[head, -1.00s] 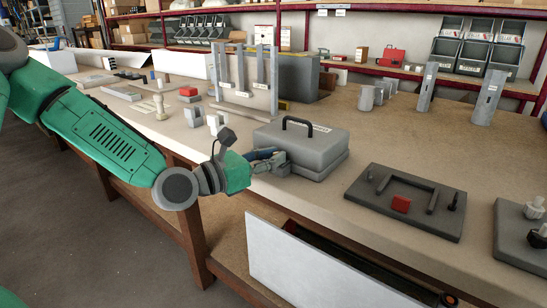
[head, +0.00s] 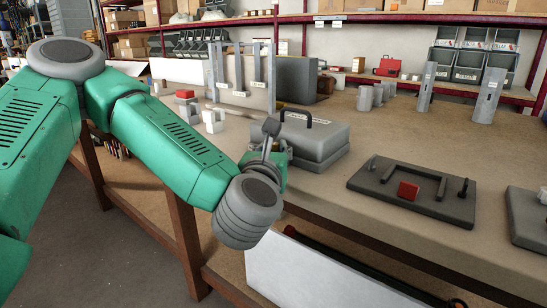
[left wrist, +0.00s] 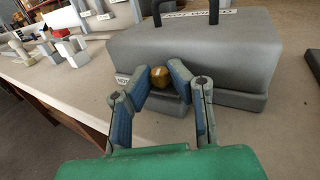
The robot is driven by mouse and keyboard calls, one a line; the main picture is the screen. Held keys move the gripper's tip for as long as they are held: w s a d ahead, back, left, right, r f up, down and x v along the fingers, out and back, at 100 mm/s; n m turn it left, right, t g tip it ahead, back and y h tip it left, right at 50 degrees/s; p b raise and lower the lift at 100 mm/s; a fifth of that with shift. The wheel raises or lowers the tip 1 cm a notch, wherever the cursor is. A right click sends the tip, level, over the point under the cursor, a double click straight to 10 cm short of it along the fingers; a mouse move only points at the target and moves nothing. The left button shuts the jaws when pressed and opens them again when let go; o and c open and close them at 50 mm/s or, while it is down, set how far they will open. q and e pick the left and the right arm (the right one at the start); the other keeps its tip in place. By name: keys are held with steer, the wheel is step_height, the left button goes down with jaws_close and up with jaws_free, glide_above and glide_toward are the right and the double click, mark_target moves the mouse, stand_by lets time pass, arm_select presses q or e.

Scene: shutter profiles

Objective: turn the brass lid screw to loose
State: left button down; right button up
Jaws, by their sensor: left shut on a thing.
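The brass lid screw (left wrist: 161,78) is a small round brass-coloured knob on the front face of a grey lidded case (left wrist: 225,62). In the head view the case (head: 318,141) stands on the workbench with a black handle on top. My left gripper (left wrist: 160,68) has its blue-padded fingers on both sides of the screw, shut on it. In the head view my left gripper (head: 270,157) is at the case's left end, and my wrist hides the screw. My right gripper is not in view.
Behind the case stand a grey frame (head: 240,85) and a grey box (head: 312,80). Bare bench top lies between case and plate.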

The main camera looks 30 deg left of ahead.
arm_select(q)
steer(key=shift+d+n+g+y+b, duration=0.1)
steer(key=shift+n+g+y+b, duration=0.7)
steer(key=shift+y, duration=0.5)
steer(key=c, duration=1.5)
jaws_free()
steer(key=shift+s+d, duration=0.6)
steer(key=shift+d, duration=0.05)
steer(key=v, duration=0.6)
steer(key=shift+s+a, duration=0.15)
steer(key=shift+f, duration=0.1)
